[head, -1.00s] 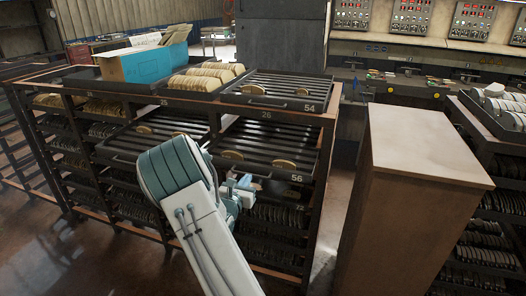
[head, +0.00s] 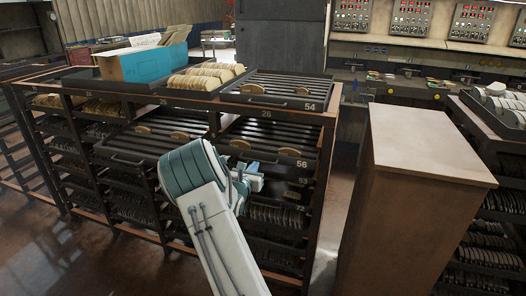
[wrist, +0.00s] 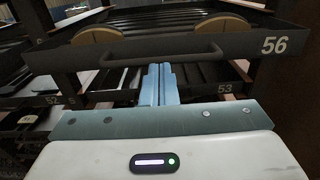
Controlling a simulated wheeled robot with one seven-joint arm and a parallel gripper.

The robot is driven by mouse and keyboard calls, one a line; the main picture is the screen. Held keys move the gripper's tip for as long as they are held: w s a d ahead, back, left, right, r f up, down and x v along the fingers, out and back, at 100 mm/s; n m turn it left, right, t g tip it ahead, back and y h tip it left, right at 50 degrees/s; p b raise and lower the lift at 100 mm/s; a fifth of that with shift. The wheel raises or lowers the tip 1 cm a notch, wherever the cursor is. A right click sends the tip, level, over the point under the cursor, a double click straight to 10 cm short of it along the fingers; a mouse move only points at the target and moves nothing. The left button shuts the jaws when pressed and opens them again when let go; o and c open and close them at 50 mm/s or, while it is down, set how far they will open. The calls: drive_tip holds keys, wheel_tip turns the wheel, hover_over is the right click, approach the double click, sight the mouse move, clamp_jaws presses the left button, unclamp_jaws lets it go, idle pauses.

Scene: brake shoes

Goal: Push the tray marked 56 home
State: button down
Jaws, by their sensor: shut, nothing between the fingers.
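The tray marked 56 (head: 302,164) is a dark slatted tray in the rack's upper right bay, with two tan brake shoes (head: 239,145) on it. Its front sticks out from the rack. In the wrist view its front panel (wrist: 225,45), with a bar handle and the white number 56, spans the upper part. My gripper (head: 258,183) is shut and empty in front of this tray. In the wrist view its pale blue fingertips (wrist: 160,69) are at the front panel near the handle's middle; whether they touch it I cannot tell. My arm hides part of the tray's left side.
A neighbouring tray (head: 126,150) is also pulled out on the left. A tray marked 54 (head: 285,101) and a blue box (head: 152,63) sit on top of the rack. A brown cabinet (head: 420,200) stands to the right, with a floor gap between.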

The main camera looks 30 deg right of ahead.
drive_tip(key=shift+b+x, duration=1.35)
drive_tip(key=shift+x, duration=4.2)
drive_tip(key=shift+b+v, duration=0.9)
drive_tip(key=shift+v, duration=3.2)
drive_tip(key=s+a+r+m+g+y, duration=0.1)
drive_tip(key=s+a+r+m+g, duration=0.15)
drive_tip(key=s+m, duration=0.3)
drive_tip(key=s+a+r+m+g+y, duration=0.1)
drive_tip(key=s+a+m+g, duration=0.15)
drive_tip(key=s+m, duration=0.35)
drive_tip(key=s+a+r+m+g, duration=0.1)
drive_tip(key=s+r+m+g, duration=0.2)
drive_tip(key=s, duration=0.4)
drive_tip(key=s+a+f+m+y, duration=0.1)
drive_tip(key=s+a+m+y, duration=0.4)
drive_tip(key=s+a, duration=0.5)
drive_tip(key=s+a+f+m+y+p, duration=0.1)
drive_tip(key=s+a+f+m+y, duration=0.1)
drive_tip(key=s+a+m+y, duration=0.4)
drive_tip(key=s+a+y, duration=0.1)
drive_tip(key=s+a, duration=0.3)
drive_tip(key=a, duration=0.6)
drive_tip(key=shift+a, duration=0.35)
